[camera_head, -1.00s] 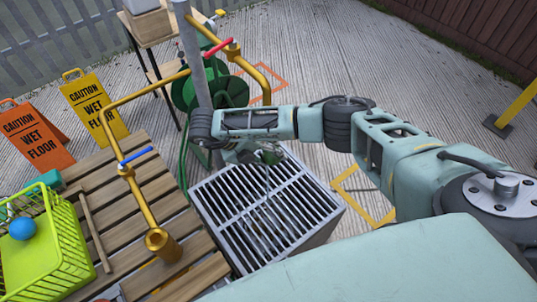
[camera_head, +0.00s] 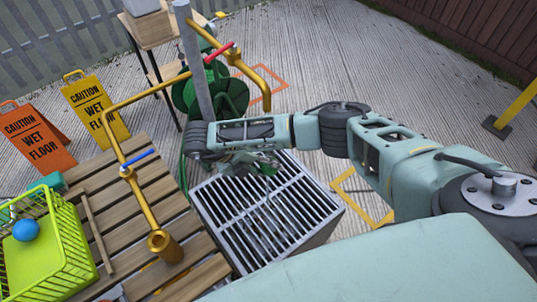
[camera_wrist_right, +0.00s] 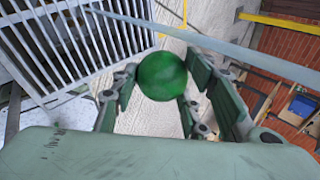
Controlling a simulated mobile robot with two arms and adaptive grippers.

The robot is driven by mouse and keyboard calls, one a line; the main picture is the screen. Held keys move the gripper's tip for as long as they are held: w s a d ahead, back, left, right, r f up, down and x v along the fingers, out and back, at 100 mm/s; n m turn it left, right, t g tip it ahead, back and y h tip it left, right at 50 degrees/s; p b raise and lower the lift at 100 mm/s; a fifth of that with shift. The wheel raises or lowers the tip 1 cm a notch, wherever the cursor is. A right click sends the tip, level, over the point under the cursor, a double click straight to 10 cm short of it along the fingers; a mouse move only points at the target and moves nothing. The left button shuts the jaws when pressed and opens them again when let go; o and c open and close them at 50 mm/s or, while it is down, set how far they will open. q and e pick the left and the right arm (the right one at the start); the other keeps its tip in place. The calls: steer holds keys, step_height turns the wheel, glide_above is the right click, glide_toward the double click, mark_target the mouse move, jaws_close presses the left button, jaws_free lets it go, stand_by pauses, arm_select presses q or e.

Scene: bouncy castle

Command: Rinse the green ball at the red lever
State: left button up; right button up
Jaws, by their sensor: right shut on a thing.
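The green ball (camera_wrist_right: 162,76) sits between the fingertips of my right gripper (camera_wrist_right: 165,88) in the right wrist view. In the head view my right gripper (camera_head: 258,164) is over the metal grate (camera_head: 312,205), and a small green part of the ball (camera_head: 269,169) shows. The red lever (camera_head: 218,52) is on a gold pipe (camera_head: 258,76) beside a grey post, farther back than the gripper. My left gripper is out of view.
A blue lever (camera_head: 138,158) sits on another gold pipe over the slatted wooden table (camera_head: 155,195). A lime basket (camera_head: 85,265) holds a blue ball (camera_head: 26,230). A green hose reel (camera_head: 225,98) stands behind the post. Two wet-floor signs stand at left.

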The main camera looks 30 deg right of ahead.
steer(key=shift+s+a+p, duration=0.35)
steer(key=shift+s+p, duration=0.05)
steer(key=shift+s, duration=0.4)
steer(key=shift+s+a+p, duration=0.35)
steer(key=shift+s+p, duration=0.1)
steer(key=shift+s, duration=0.35)
steer(key=shift+s+a+p, duration=0.35)
steer(key=shift+s+p, duration=0.05)
steer(key=shift+s, duration=0.4)
steer(key=s+a+r+p, duration=0.2)
steer(key=s+r+p, duration=0.2)
steer(key=p, duration=0.1)
steer(key=shift+s+p, duration=0.3)
steer(key=shift+p, duration=0.05)
